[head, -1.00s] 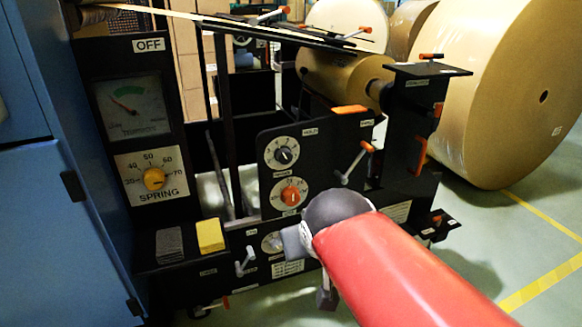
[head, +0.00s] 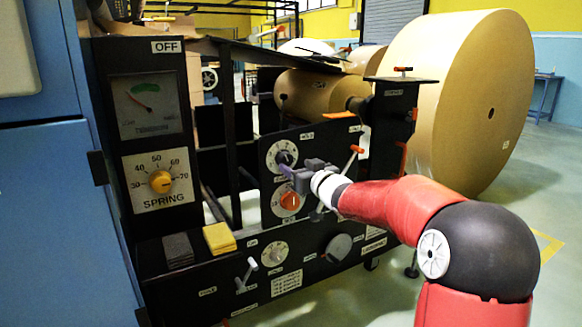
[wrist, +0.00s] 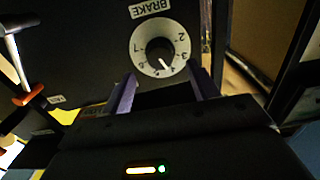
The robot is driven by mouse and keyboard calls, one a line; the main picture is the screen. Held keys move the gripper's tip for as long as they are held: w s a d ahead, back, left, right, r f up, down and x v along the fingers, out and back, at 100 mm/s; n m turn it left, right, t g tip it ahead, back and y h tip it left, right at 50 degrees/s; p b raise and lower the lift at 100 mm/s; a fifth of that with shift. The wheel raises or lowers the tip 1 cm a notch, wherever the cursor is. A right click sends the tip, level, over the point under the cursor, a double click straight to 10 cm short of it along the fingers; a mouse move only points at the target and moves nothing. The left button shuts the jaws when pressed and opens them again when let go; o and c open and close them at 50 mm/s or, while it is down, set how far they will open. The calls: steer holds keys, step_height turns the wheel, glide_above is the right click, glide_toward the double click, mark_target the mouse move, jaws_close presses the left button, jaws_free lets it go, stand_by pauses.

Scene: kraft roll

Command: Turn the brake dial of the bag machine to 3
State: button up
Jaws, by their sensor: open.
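The brake dial (head: 279,151) is the upper dial on the black panel of the bag machine, a white numbered disc with a dark knob. In the wrist view the brake dial (wrist: 143,62) appears upside down under a BRAKE label. Its white pointer slants to the lower right there, near the 3 and 4 side; the exact reading is hard to tell. My gripper (head: 290,175) is in front of the panel, just below the knob in the head view. In the wrist view my open gripper (wrist: 161,84) has its purple fingers apart, empty, with the knob beyond the tips between them.
An orange-knobbed dial (head: 290,201) is just below, and a grey-knobbed dial (head: 274,253) lower. A lever with an orange tip (head: 352,160) stands close to the right of my gripper. The yellow SPRING knob (head: 160,181) is left. A large kraft roll (head: 470,100) stands behind right.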

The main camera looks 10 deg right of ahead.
mark_target(288, 161)
steer(key=x, duration=0.5)
steer(key=shift+w+a, duration=0.15)
steer(key=shift+w, duration=0.1)
steer(key=c, duration=1)
